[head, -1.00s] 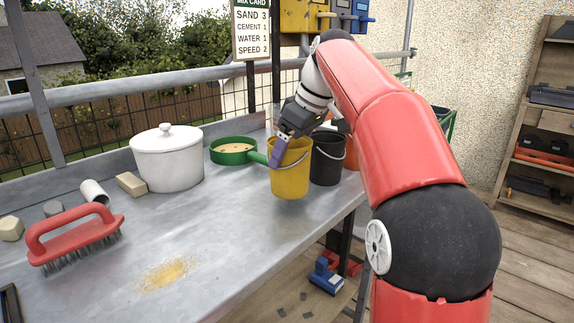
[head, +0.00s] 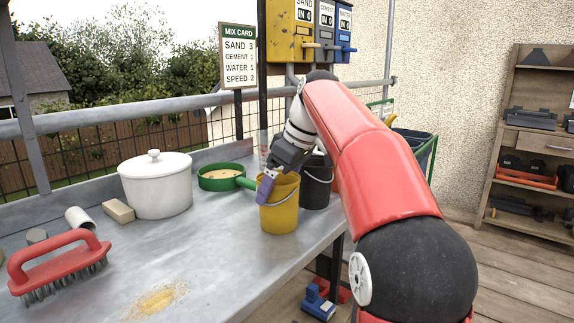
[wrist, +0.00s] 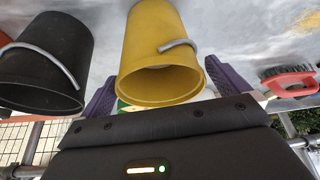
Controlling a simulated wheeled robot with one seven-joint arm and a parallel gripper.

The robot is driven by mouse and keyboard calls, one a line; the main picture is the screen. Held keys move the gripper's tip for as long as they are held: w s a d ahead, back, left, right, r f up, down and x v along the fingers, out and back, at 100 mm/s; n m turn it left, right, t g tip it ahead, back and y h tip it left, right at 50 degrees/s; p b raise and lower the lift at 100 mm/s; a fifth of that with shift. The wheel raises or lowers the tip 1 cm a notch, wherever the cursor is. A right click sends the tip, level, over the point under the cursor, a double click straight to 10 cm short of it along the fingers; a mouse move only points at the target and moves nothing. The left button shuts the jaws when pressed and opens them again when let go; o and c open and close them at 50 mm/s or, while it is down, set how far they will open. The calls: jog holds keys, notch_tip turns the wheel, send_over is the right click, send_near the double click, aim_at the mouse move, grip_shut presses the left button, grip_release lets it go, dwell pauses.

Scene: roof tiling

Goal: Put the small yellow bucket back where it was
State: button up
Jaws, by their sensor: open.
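The small yellow bucket (head: 279,210) appears to stand upright on the grey metal bench (head: 215,255), near its right front edge. It also fills the middle of the wrist view (wrist: 155,50), where its rim and grey handle show. My gripper (head: 272,184) is at the bucket's upper part in the head view. In the wrist view my gripper (wrist: 160,88) is open, with one purple finger on each side of the bucket. Whether a finger touches it I cannot tell. The far finger is hidden in the head view.
A black bucket (head: 316,190) stands just right of and behind the yellow one. A green sieve (head: 222,184) with a handle reaching toward the yellow bucket is to the left. A white lidded pot (head: 155,192), red brush (head: 58,265) and spilled sand (head: 158,300) are further left.

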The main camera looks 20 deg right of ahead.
jog(key=p+v, duration=0.1)
jog(key=v, duration=1)
jog(key=shift+r, duration=0.3)
jog(key=s+a+f+m+t+h, duration=0.2)
jog(key=s+f+m, duration=0.7)
jog(key=s+f, duration=1.6)
notch_tip(320, 180, down, 3)
jog(key=shift+s+a+f+h, duration=0.2)
jog(key=shift+s+a+h, duration=0.2)
jog(key=shift+a+h, duration=0.35)
